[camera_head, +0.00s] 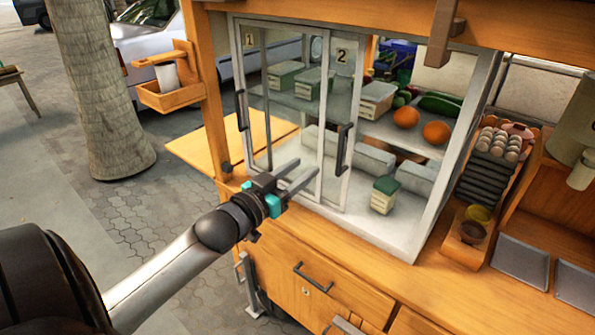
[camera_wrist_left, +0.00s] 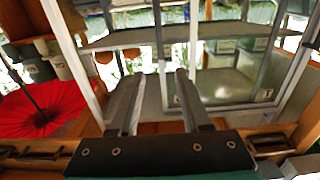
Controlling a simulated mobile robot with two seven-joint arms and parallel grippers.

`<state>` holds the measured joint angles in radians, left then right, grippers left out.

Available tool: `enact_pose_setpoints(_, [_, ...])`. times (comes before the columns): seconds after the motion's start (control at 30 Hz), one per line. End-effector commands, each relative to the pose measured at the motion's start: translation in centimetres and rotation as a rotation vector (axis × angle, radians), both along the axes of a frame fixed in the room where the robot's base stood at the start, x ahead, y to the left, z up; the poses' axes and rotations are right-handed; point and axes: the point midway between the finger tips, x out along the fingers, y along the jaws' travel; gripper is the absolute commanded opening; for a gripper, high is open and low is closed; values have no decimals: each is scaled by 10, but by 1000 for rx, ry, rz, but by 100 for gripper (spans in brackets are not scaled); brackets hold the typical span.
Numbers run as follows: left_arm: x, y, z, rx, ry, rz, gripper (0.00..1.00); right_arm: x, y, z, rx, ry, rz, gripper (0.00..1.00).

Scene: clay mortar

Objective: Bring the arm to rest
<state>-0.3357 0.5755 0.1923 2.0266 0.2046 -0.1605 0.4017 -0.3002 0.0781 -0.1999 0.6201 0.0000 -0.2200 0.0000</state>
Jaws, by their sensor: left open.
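My left arm comes in from the left in the head view. Its gripper (camera_head: 305,169) is open, with two grey fingers pointing at the glass display case (camera_head: 333,200) and nothing visible between them. The fingers overlap the lower part of the sliding doors in the picture; I cannot tell whether they touch. In the left wrist view the two fingers (camera_wrist_left: 157,80) are apart and empty, with the case's frame beyond them. My right gripper is not in view.
The case has sliding doors with dark handles (camera_head: 345,146). Inside are green-lidded boxes (camera_head: 384,195) and oranges (camera_head: 436,132). A wooden counter (camera_head: 355,246) with drawers runs below. An egg stack (camera_head: 498,146) stands right. A red umbrella (camera_wrist_left: 40,112) shows in the wrist view.

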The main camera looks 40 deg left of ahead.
Motion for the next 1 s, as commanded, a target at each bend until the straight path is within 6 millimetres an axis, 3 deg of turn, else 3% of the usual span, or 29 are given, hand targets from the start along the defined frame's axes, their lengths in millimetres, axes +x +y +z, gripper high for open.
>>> enact_pose_setpoints(0.77, [-6, 1, -6, -1, 10, 5, 48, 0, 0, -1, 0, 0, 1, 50])
enact_pose_setpoints(0.87, [-6, 9, -37, -2, 60, 31, 48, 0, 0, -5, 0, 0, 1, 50])
enact_pose_setpoints(0.97, [-11, 18, -97, -2, 159, 71, 48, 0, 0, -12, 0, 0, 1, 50])
enact_pose_setpoints(1.0, [-15, 22, -126, 0, 209, 90, 48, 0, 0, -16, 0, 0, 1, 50])
